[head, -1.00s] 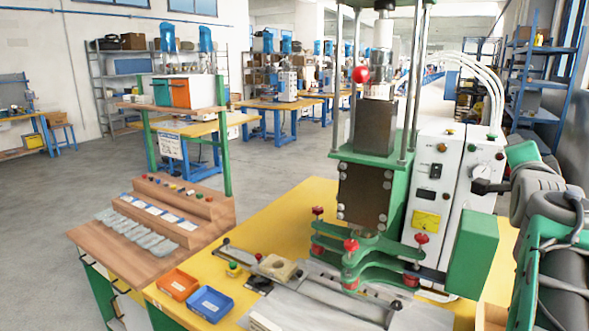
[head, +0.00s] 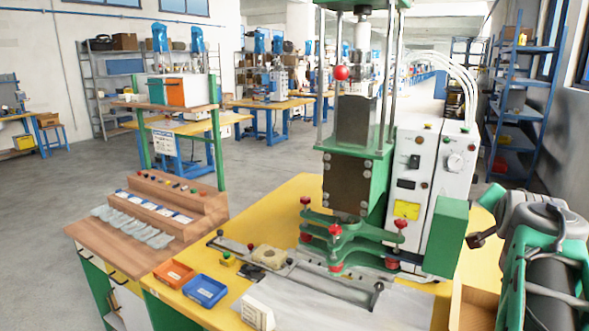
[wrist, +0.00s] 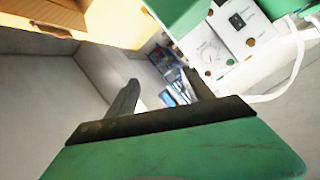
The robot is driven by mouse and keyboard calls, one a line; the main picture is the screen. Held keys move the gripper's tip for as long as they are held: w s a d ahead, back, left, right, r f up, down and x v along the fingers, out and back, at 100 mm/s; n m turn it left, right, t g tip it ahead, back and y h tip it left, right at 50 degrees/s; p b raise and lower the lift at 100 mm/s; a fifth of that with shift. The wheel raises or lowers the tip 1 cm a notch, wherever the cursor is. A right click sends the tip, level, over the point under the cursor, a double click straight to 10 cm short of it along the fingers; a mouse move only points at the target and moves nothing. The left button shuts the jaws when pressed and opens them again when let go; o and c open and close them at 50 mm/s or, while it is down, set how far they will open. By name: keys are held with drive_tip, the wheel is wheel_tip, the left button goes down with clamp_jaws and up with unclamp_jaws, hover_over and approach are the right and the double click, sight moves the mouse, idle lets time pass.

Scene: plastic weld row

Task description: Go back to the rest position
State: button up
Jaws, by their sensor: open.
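In the wrist view, my gripper (wrist: 160,76) is open, its two dark fingers apart with nothing between them. Past the fingers show a grey surface and a distant, blurred part of the hall. In the head view, my green and grey arm is folded at the right edge, to the right of the green press (head: 350,225). The white control box (head: 410,190) of the press also shows upside down at the top right of the wrist view (wrist: 220,45).
The yellow table (head: 290,205) carries an orange tray (head: 174,273), a blue tray (head: 205,291) and a fixture with a beige part (head: 268,257). An open brown box (head: 470,305) is near my arm. A wooden side table (head: 120,255) stands left. Floor at left is clear.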

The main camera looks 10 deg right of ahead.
drive_tip(key=s+a+f+n+g+y, duration=0.2)
drive_tip(key=s+a+f, duration=0.15)
drive_tip(key=f, duration=0.35)
drive_tip(key=s+a+f+n+g+y, duration=0.25)
drive_tip(key=a+f, duration=0.25)
drive_tip(key=f, duration=0.3)
drive_tip(key=s+a+f+n+g+y, duration=0.1)
drive_tip(key=s+a+f+g+y, duration=0.1)
drive_tip(key=s+a+f, duration=0.4)
drive_tip(key=s+a+f+n+g+y+p, duration=0.1)
drive_tip(key=a+f+n+p, duration=0.3)
drive_tip(key=a, duration=0.7)
drive_tip(key=w+a+r+n+y+p, duration=0.1)
drive_tip(key=a+n, duration=0.4)
drive_tip(key=a, duration=0.8)
drive_tip(key=shift+w+a+r, duration=0.15)
drive_tip(key=shift+w+r, duration=0.4)
drive_tip(key=shift+t+y, duration=0.25)
drive_tip(key=shift+c, duration=0.4)
